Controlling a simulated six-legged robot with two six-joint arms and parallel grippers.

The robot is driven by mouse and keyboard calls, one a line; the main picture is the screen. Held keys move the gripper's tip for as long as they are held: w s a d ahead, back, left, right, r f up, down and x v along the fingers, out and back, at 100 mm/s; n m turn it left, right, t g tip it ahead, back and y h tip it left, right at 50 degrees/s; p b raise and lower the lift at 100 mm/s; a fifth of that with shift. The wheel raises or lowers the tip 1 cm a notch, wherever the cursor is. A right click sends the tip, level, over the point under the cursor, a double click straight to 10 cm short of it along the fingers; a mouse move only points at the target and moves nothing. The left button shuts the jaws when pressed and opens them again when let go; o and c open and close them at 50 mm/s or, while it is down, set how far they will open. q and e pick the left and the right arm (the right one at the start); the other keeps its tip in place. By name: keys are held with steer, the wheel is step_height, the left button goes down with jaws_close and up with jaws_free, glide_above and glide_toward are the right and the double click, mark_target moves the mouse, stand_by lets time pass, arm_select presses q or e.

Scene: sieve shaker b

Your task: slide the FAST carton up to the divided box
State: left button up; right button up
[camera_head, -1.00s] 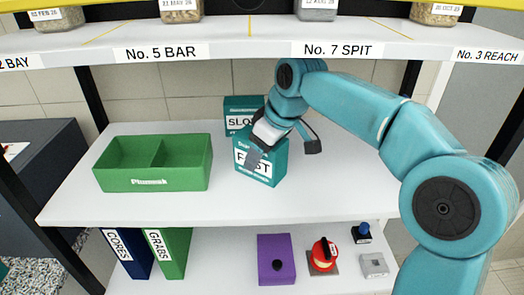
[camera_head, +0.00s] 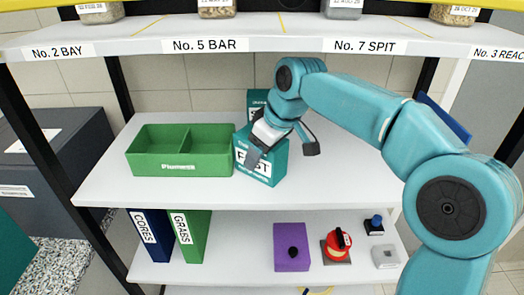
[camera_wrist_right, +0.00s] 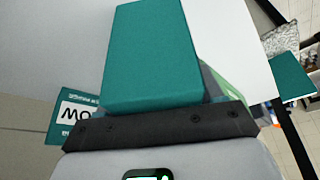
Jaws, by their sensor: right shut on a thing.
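The teal FAST carton (camera_head: 279,163) stands upright on the white shelf in the head view. The green divided box (camera_head: 185,169) is directly to its left, with two compartments that look empty. The carton's left side is at the box's right end; I see no clear gap, but cannot tell whether they touch. My right gripper (camera_head: 255,155) is shut on the carton from above, and a finger covers part of its label. In the right wrist view the carton (camera_wrist_right: 152,55) sits at the gripper (camera_wrist_right: 160,128). My left gripper is not in view.
A teal carton (camera_head: 257,97) stands behind the FAST carton, and its label shows in the right wrist view (camera_wrist_right: 75,115). The shelf (camera_head: 330,170) is clear to the right. Binders (camera_head: 187,238), a purple block (camera_head: 291,245) and a red item (camera_head: 337,246) stand on the lower shelf.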

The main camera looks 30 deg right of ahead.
steer(key=o, duration=0.9)
steer(key=shift+d, duration=0.1)
steer(key=o, duration=0.4)
steer(key=shift+w, duration=0.15)
steer(key=shift+c, duration=0.2)
steer(key=shift+d+r, duration=0.1)
steer(key=shift+r, duration=0.05)
steer(key=s+d+b, duration=0.1)
steer(key=s, duration=0.2)
steer(key=s+d+b, duration=0.1)
steer(key=s+b, duration=0.1)
steer(key=s, duration=0.2)
steer(key=s+d+b, duration=0.1)
steer(key=s+d, duration=0.1)
steer(key=s, duration=0.2)
steer(key=shift+r, duration=0.3)
steer(key=shift+s+d, duration=0.25)
steer(key=shift+s, duration=0.2)
steer(key=shift+w+a, duration=0.1)
steer(key=shift+w, duration=0.05)
